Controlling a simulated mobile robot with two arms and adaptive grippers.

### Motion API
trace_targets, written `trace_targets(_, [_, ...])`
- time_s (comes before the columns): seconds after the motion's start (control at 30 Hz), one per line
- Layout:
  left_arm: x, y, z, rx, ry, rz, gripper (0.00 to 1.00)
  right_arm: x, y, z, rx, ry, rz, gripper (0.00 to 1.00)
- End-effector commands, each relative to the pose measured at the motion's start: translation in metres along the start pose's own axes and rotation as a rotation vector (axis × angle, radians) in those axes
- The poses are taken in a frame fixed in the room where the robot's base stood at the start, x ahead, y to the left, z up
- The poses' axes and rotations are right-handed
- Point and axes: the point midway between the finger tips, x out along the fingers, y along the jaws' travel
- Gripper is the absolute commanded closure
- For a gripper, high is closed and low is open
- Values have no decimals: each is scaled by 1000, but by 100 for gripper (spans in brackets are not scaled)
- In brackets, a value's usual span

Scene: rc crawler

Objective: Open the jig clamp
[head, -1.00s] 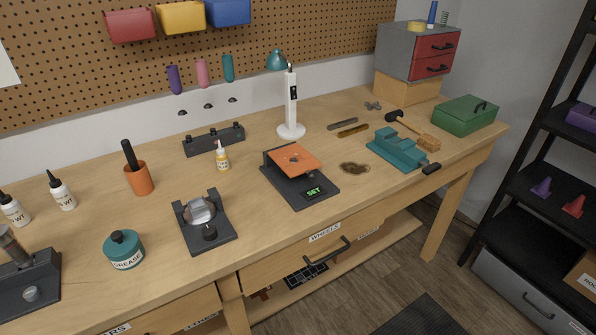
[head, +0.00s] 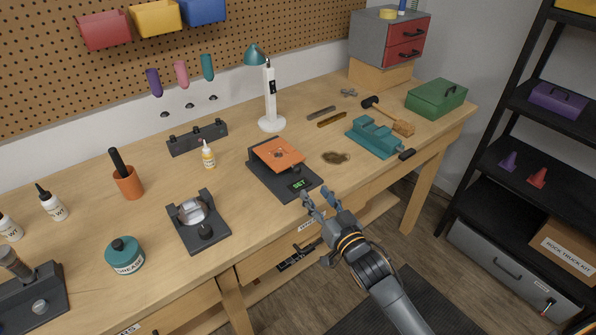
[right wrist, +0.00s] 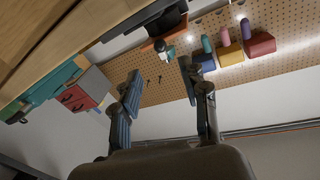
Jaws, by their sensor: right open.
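I cannot tell for certain which fixture is the jig clamp. A dark fixture (head: 222,236) with two uprights, a silver round part (head: 193,211) and a black knob (head: 205,231) stands at the bench's front middle. To its right is a black device (head: 268,181) with an orange plate (head: 277,154) and a green "SET" display. My right gripper (head: 318,199) is open and empty at the bench's front edge, just right of the "SET" display. In the right wrist view its fingers (right wrist: 161,82) are apart with nothing between them. My left gripper is not in view.
A teal vise (head: 374,140) stands right of the orange-plate device, with a dark stain (head: 336,158) between them. A grease jar (head: 124,256) sits left of the dark fixture. A white lamp (head: 270,110) stands behind. Bench top (head: 160,215) is bare around the fixture.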

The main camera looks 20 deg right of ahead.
Motion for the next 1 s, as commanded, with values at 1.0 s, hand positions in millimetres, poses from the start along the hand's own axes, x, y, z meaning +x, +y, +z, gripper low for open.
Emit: trace_targets(1.0, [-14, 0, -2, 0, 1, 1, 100, 99, 0, 1, 0, -2, 0, 74])
